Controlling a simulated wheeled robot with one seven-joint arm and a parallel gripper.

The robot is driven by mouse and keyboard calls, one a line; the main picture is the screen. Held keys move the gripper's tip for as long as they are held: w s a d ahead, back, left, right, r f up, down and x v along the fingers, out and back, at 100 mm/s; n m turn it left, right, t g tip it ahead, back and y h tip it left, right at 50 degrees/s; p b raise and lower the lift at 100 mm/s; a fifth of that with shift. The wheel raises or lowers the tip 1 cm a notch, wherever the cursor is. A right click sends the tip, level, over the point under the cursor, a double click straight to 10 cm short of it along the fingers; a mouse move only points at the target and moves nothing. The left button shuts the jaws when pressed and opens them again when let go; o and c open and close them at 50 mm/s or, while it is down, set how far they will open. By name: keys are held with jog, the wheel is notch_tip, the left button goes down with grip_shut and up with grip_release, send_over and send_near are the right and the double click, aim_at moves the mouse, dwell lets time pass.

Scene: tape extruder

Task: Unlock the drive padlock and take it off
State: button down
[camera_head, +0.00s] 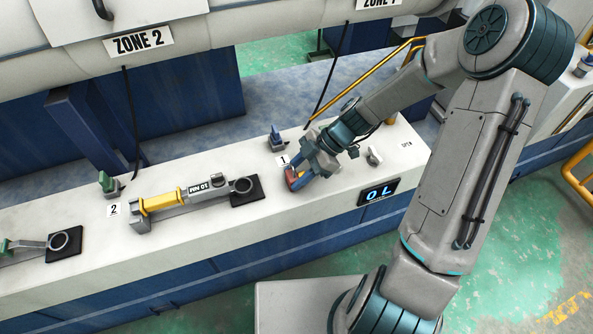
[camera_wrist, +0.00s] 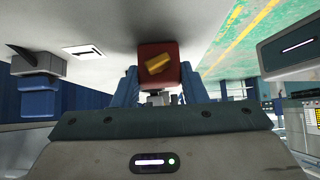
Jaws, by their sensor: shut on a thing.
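A red padlock (camera_head: 291,173) is at the label "1" on the pale counter top. In the wrist view the red body (camera_wrist: 144,78) sits between the two blue fingers, with a gold piece (camera_wrist: 159,64) on its face. I cannot tell if that piece is a key or a plate. My gripper (camera_head: 297,178) points down and left at the counter, with its fingers shut on the red padlock; it also shows in the wrist view (camera_wrist: 158,88). The shackle and what it hangs on are hidden, so I cannot tell if it is locked.
A blue switch (camera_head: 276,138) stands behind the gripper, and a small pale knob (camera_head: 374,155) to its right. A lit display (camera_head: 378,193) is on the counter front. A yellow-handled lever unit (camera_head: 163,200) and a green switch (camera_head: 107,183) are at left.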

jog(key=c, duration=0.8)
grip_release()
jog(key=v, duration=1.4)
jog(key=shift+p, duration=0.35)
